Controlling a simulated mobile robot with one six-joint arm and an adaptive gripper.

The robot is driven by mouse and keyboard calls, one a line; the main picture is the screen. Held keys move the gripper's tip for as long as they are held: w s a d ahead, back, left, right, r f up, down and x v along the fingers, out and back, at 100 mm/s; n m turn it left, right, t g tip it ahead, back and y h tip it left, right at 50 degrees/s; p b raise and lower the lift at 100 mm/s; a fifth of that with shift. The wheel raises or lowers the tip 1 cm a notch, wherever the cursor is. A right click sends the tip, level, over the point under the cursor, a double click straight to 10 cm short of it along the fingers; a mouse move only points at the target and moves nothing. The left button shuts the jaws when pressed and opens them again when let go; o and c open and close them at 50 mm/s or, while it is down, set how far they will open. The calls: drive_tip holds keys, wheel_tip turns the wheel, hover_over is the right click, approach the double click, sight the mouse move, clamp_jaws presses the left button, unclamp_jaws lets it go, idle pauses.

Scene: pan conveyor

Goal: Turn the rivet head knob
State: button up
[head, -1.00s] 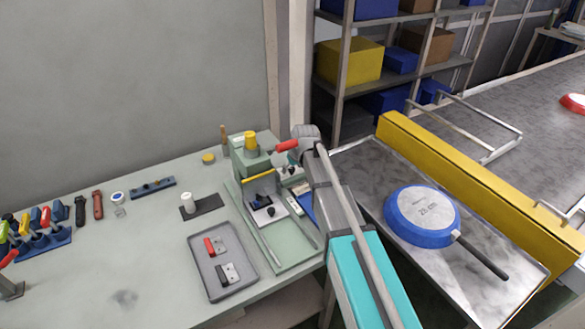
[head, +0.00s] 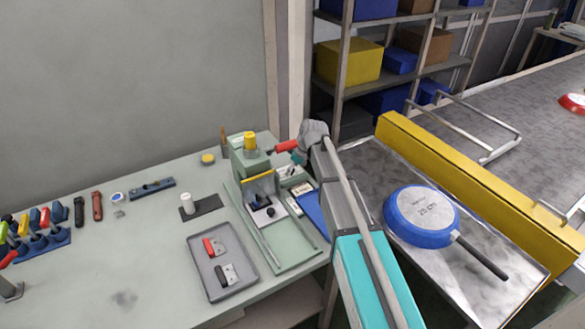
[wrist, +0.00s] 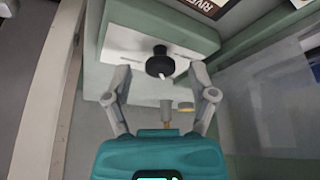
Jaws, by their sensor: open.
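The rivet head knob, a round black knob (wrist: 160,65) with a white pointer mark, sits on a pale plate on the green machine in the wrist view. Its pointer is tilted toward the lower right of that picture. My gripper (wrist: 159,72) is open, with one finger on each side of the knob and visible gaps between. I cannot tell how far the fingertips are from the plate. In the head view the green riveting machine (head: 250,163) stands at the bench's right end, and my gripper is at its right side, largely hidden by my arm.
A red-handled lever (head: 286,146) juts from the machine close to my wrist. A grey tray (head: 205,285) with a red and a black part lies on the bench. A blue pan (head: 422,216) lies upside down on the metal table to the right.

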drive_tip(key=n+g, duration=0.1)
drive_tip(key=n, duration=0.1)
drive_tip(key=shift+w+n+y, duration=0.15)
drive_tip(key=shift+n+y, duration=0.15)
drive_tip(key=p+v, duration=0.2)
drive_tip(key=shift+r, duration=0.4)
drive_tip(key=p+v, duration=1.1)
drive_tip(key=s+d+r+m+h+p, duration=0.1)
drive_tip(key=s+d+m+h, duration=0.1)
drive_tip(key=s+d+m, duration=0.4)
drive_tip(key=s+d+r+m+h+p, duration=0.1)
drive_tip(key=s+d+m, duration=0.6)
drive_tip(key=s, duration=0.7)
drive_tip(key=shift+s+d+g+h+p, duration=0.2)
drive_tip(key=shift+d+g+h+p, duration=0.3)
drive_tip(key=shift+d, duration=0.55)
drive_tip(key=w+a+f+n+t+y+b, duration=0.2)
drive_tip(key=w+a+n, duration=0.6)
drive_tip(key=w+a, duration=0.8)
drive_tip(key=shift+w+t+y+b, duration=0.4)
drive_tip(key=shift+w+y+b, duration=0.2)
drive_tip(key=shift+w, duration=0.35)
